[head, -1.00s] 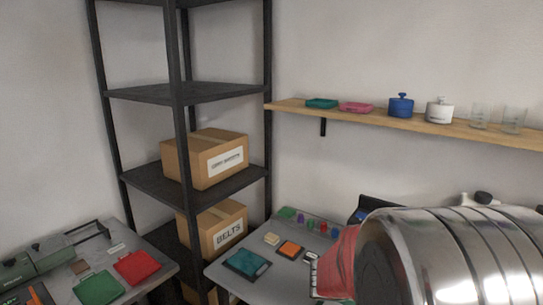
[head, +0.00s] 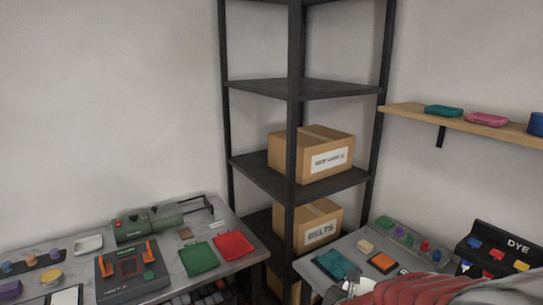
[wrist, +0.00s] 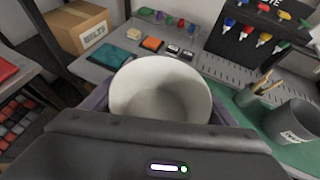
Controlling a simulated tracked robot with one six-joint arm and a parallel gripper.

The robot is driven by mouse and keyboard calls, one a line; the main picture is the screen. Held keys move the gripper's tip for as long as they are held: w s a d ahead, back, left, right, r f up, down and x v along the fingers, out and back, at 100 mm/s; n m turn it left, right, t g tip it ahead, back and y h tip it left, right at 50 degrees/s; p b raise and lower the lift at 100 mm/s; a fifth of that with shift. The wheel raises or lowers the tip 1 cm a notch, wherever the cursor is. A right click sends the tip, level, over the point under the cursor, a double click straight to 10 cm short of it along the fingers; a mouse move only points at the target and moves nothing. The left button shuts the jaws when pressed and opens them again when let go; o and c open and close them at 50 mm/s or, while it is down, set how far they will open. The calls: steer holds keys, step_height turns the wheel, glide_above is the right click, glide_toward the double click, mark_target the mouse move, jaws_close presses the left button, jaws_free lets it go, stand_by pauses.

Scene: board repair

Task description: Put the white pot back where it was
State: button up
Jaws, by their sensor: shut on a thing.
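A white, round, open-topped pot (wrist: 160,88) is in the wrist view, seen from above, and its inside looks empty. My gripper (wrist: 160,108) is shut on it, with a dark finger at its left and right sides. The pot is held above the grey workbench (wrist: 205,68). Its lower part is hidden by my gripper.
A wooden wall shelf (head: 470,127) at right holds a teal and a pink item and a partly seen blue pot. A dark rack (head: 292,150) with cardboard boxes stands between two benches. A dark grey cup (wrist: 292,125) and the dye stand (head: 497,250) are on the right bench.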

steer(key=w+a+f+n+t+y, duration=0.1)
steer(key=w+a+n+t+y, duration=0.1)
steer(key=w+a+n+y, duration=0.2)
steer(key=w+a, duration=0.3)
steer(key=a, duration=0.3)
steer(key=shift+a, duration=0.25)
